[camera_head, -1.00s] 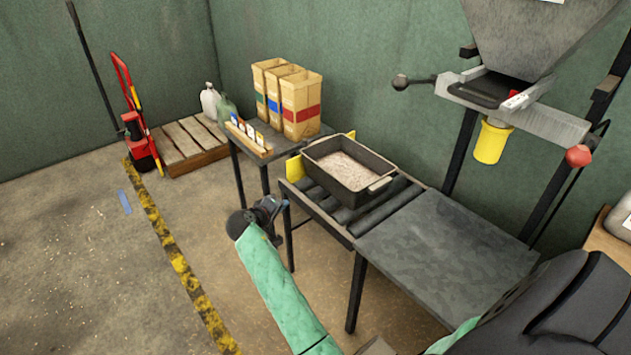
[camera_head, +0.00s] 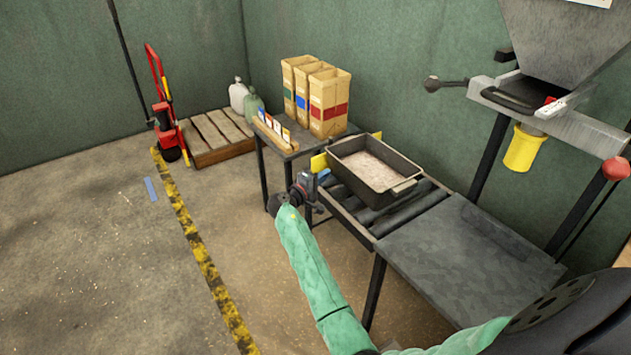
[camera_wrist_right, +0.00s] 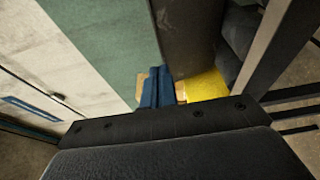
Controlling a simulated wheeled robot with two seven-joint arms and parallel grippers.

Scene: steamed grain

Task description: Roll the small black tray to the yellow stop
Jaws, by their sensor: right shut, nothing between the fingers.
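The small black tray (camera_head: 408,188), filled with pale grain, sits level on the rollers (camera_head: 412,207) at the far left end of the roller table. The yellow stop (camera_head: 319,163) stands at that end, right beside the tray's left side; I cannot tell whether they touch. It also shows in the right wrist view (camera_wrist_right: 207,86). My right gripper (camera_head: 318,182) is shut and empty, just in front of the stop and the tray's near left corner. Its blue fingertips show in the wrist view (camera_wrist_right: 157,85). My left gripper is out of view.
A side table (camera_head: 283,143) beyond the stop holds several paper bags (camera_head: 329,103) and a card rack (camera_head: 276,133). A flat grey tabletop (camera_head: 465,265) adjoins the rollers. A hopper with a yellow spout (camera_head: 523,149) stands at the right. The floor at left is open.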

